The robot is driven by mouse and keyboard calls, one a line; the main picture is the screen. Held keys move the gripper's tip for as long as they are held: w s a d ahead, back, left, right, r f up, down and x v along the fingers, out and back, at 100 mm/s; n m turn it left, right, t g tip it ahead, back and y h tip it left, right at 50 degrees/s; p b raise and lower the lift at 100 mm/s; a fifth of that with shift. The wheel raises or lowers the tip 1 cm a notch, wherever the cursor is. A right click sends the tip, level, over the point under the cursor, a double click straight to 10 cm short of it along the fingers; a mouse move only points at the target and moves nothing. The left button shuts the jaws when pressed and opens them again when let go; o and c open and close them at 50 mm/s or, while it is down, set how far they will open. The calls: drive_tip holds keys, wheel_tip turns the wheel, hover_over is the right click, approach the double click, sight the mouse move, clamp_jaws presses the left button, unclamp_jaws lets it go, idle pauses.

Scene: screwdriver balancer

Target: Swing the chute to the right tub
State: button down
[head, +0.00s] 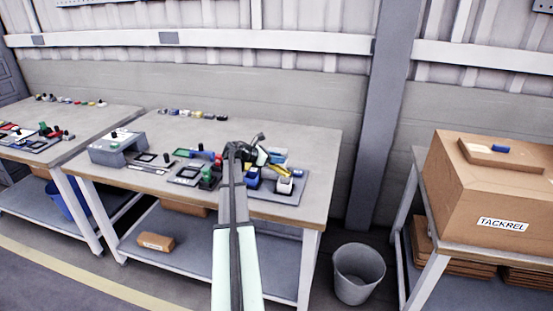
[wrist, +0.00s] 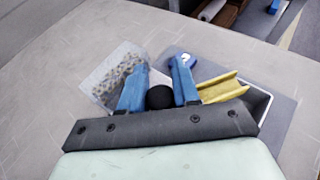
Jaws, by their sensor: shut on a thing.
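My gripper (head: 262,158) is over the balancer at the right end of the middle bench. In the wrist view its two blue fingers (wrist: 159,88) are shut on a round black knob (wrist: 160,97). The yellow chute (wrist: 222,88) extends right from beside the fingers, over a pale-walled, dark-inside tub (wrist: 263,103). A pale tub (wrist: 103,84) with speckled contents lies left of the fingers. In the head view the chute (head: 251,168) is partly hidden by my arm. A white tub (head: 284,186) and a blue block (head: 253,181) stand near it. Where the chute's tip ends is unclear.
Small parts (head: 195,114) line the bench's back edge. A bin (head: 358,273) stands on the floor. Bare bench top (head: 305,140) lies to the right.

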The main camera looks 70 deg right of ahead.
drive_tip(key=shift+y, duration=0.3)
drive_tip(key=c, duration=1.2)
unclamp_jaws()
drive_tip(key=v, duration=1.4)
drive_tip(key=shift+f, duration=0.1)
